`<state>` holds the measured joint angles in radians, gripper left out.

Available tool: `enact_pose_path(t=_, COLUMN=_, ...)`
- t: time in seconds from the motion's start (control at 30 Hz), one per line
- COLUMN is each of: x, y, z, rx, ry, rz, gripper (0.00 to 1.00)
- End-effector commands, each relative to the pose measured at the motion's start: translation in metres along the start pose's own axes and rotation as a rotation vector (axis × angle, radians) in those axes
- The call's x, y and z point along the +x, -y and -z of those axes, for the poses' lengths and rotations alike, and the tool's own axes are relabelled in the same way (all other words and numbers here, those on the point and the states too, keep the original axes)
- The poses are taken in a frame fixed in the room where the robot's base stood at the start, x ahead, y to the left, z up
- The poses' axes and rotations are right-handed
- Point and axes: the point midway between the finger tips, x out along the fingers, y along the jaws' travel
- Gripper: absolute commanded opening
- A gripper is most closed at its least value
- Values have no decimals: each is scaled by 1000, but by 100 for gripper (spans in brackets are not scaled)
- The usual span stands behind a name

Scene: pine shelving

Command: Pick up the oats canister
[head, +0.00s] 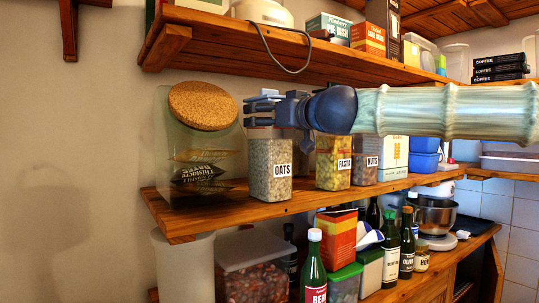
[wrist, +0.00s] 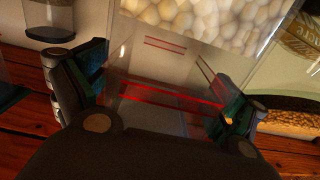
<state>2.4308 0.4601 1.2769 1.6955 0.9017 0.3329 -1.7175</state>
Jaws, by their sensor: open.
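My gripper (head: 262,106) reaches in from the right at the canister's top, just under the upper shelf. In the wrist view the clear, empty upper part of the canister, with red lines, lies between my two open fingers (wrist: 160,95). The oats (wrist: 215,22) show at the top of that view. I cannot tell whether either finger touches the canister wall.
A glass jar with a cork lid (head: 203,106) stands close at left. A pasta canister (head: 333,170) and a nuts canister (head: 365,168) stand at right. The upper shelf (head: 240,45) is close above my gripper.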

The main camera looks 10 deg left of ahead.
Motion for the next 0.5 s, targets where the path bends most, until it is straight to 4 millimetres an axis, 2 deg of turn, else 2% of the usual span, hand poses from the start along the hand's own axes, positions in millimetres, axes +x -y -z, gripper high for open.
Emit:
enact_pose_path(t=0.07, x=0, y=0, z=0, rx=0, ry=0, rz=0, gripper=94)
enact_pose_path(t=0.5, x=0, y=0, z=0, rx=0, ry=1, rz=0, gripper=14)
